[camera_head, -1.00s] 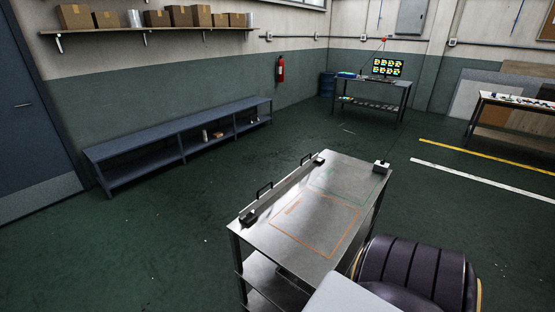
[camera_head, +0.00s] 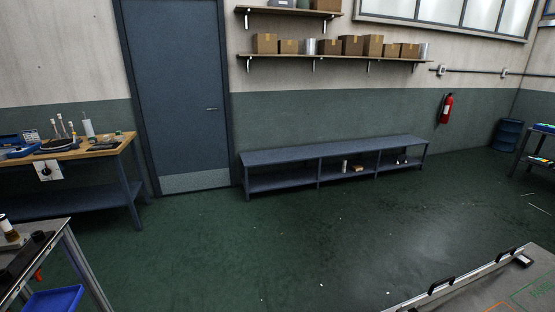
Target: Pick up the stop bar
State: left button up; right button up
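A long pale bar (camera_head: 470,282) with two black handles lies along the edge of a metal table (camera_head: 487,297) at the bottom right; it may be the stop bar, but I cannot be sure. A dark block sits at its far end. Its near end is cut off by the bottom of the picture. Neither of my grippers is in view.
A cart (camera_head: 66,244) with a blue tray (camera_head: 53,299) stands at the lower left. A workbench (camera_head: 105,148) with tools is behind it. A long low bench (camera_head: 330,150) runs along the wall beside a blue door (camera_head: 180,90). The green floor between is clear.

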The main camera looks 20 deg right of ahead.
aim_at(431, 296)
jog(key=i, duration=1.45)
jog(key=z, duration=3.85)
